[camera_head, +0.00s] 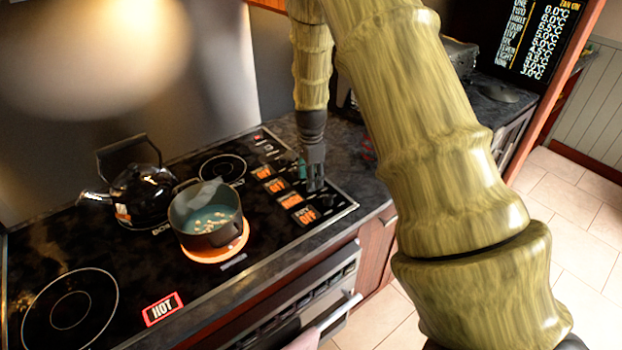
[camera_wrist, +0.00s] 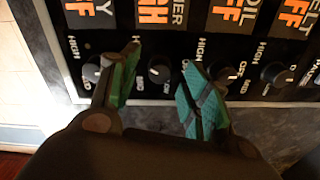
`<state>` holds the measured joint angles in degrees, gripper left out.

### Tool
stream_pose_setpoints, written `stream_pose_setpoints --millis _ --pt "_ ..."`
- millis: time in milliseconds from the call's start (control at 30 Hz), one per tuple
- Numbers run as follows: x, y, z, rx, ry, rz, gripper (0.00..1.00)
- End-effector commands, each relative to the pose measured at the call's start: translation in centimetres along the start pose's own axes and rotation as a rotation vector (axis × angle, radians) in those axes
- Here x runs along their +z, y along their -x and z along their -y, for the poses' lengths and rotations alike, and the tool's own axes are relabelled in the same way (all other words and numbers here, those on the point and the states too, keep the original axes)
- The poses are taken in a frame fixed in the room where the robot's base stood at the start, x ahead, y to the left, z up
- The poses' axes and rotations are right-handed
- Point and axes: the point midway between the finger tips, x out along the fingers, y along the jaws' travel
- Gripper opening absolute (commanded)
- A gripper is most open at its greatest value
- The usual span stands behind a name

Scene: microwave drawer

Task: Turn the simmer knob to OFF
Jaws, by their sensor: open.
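The knob row of the cooktop's control panel shows in the wrist view. The knob (camera_wrist: 158,70) below the orange display reading HIGH (camera_wrist: 154,12) has a partly cropped label ending like "ER", which fits the simmer knob. My gripper (camera_wrist: 159,80) is open, with one green-padded fingertip on each side of this knob. I cannot tell whether the pads touch it. In the head view my gripper (camera_head: 315,174) points down at the panel's right side, and its fingers hide part of the knob row.
Other knobs stand close by, to the left (camera_wrist: 92,72) and right (camera_wrist: 226,76). A pot (camera_head: 206,220) sits on a glowing orange burner, with a black kettle (camera_head: 140,193) behind it. A red HOT sign (camera_head: 162,309) lies at the front left of the cooktop (camera_head: 130,275).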

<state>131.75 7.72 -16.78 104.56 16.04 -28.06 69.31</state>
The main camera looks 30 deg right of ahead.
Motion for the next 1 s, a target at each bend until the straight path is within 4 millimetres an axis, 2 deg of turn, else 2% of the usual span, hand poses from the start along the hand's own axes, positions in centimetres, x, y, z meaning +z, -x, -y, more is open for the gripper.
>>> stream_pose_setpoints --millis 200,567,633,833,1000 --pt "-0.1 -1.5 -0.1 0.001 -0.001 0.0 0.47" --pt "-0.1 -2.0 -0.1 0.0 -0.002 0.0 0.47" --pt "-0.1 -2.0 -0.1 0.0 -0.002 0.0 0.4" --pt "-0.1 -1.9 -0.1 0.0 -0.002 0.0 0.04" --pt "-0.1 -1.9 -0.1 0.0 0.0 0.0 0.02"
